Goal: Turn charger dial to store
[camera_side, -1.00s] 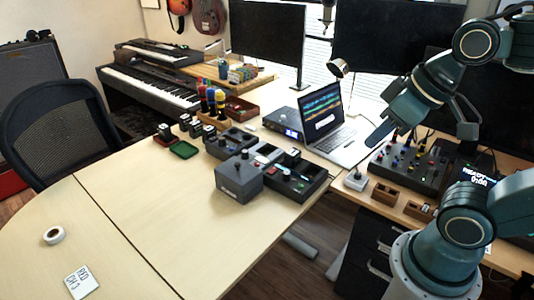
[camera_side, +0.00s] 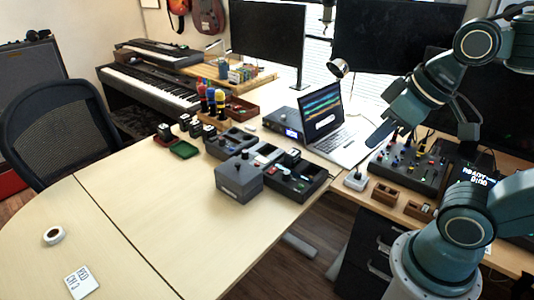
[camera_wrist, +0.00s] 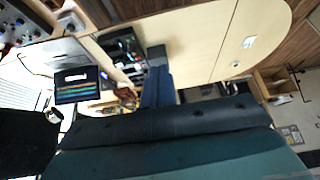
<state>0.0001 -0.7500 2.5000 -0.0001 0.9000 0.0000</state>
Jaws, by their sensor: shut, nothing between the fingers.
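A grey box with a dark knob on top (camera_side: 240,178) stands near the front edge of the pale desk in the side view; I take it for the charger with the dial. Its knob is too small to read a setting. In the wrist view the grey box (camera_wrist: 157,54) shows just beyond the fingertips. My gripper (camera_side: 374,141) is shut and empty, held in the air in front of the laptop in the side view, well to the right of the box. Its blue fingers (camera_wrist: 158,76) lie together in the wrist view.
Black trays (camera_side: 300,186) with small items stand beside and behind the grey box.

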